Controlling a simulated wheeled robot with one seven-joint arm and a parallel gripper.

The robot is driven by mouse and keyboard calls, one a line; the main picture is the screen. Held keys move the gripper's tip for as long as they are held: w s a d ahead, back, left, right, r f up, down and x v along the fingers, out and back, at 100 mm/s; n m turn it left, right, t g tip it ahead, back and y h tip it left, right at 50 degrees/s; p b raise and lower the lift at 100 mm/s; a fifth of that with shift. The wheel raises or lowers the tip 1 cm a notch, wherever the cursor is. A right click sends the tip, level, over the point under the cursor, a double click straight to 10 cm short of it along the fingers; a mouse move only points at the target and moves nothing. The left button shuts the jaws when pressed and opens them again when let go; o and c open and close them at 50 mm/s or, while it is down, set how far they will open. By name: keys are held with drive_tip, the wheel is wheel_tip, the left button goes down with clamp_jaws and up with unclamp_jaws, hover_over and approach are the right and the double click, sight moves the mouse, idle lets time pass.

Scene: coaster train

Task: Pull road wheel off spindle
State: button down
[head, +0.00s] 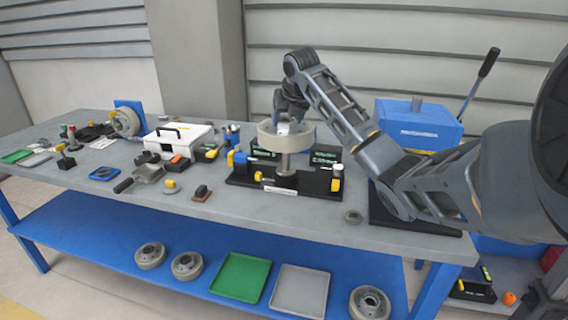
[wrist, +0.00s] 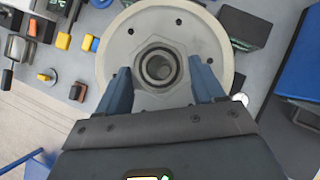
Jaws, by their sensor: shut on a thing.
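The road wheel (head: 268,140), a pale beige disc, sits level at the top of the grey spindle (head: 285,163) on the black fixture base (head: 240,179). I cannot tell how far the spindle reaches into the wheel. My gripper (head: 290,121) is above the wheel, pointing down. The blue fingers of my gripper (wrist: 160,80) are shut on the hub from both sides. The fingertips are partly hidden at the hub.
Small dark displays (head: 327,157) stand close behind the spindle. A blue press-like machine (head: 419,127) with a lever is to the right, and a white case (head: 180,141) to the left. Several wheels and a green tray (head: 241,277) lie on the lower blue shelf (head: 90,238).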

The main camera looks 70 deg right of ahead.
drive_tip(key=shift+d+r+p, duration=0.1)
drive_tip(key=shift+r+p, duration=0.8)
drive_tip(key=shift+r, duration=1.5)
